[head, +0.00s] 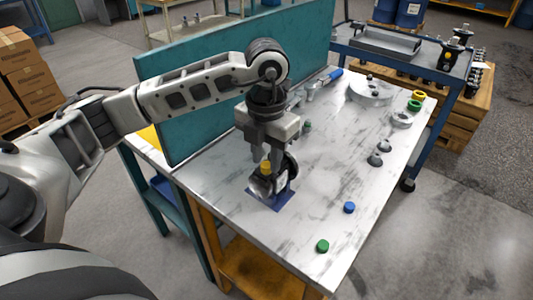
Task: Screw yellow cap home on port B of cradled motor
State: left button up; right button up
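The motor (262,185), a dark and metallic body, sits on a blue cradle base (284,201) near the middle of the white, scuffed tabletop. The yellow cap (266,167) shows at the top of the motor, on its near side. My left gripper (268,160) points straight down over the motor, with its fingertips at the yellow cap. The picture is too small to tell whether the fingers grip the cap or only stand beside it. The port under the cap is hidden. My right gripper is out of view.
A blue cap (349,207) and a green cap (322,246) lie near the front right edge. Small grey fittings (379,153), green and yellow rings (416,100) and a round metal part (371,90) lie farther back. A teal panel (220,80) stands along the left edge.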

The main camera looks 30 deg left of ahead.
pick_arm(q)
jog(key=n+p, duration=0.1)
jog(key=n, duration=0.4)
jog(key=shift+r+n, duration=0.1)
jog(key=shift+n, duration=0.2)
jog(key=n, duration=0.2)
jog(key=shift+n, duration=0.3)
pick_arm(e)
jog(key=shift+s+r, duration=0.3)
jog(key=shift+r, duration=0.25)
pick_arm(q)
jog(key=shift+c, duration=0.3)
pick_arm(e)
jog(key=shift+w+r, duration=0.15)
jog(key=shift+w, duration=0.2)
pick_arm(q)
grip_shut()
jog(key=m+b, duration=0.1)
jog(key=m, duration=0.2)
jog(key=shift+f+b, duration=0.35)
jog(key=m, duration=0.2)
jog(key=shift+r+m+b, duration=0.15)
jog(key=shift+m+b, duration=0.15)
jog(key=shift+m, duration=0.1)
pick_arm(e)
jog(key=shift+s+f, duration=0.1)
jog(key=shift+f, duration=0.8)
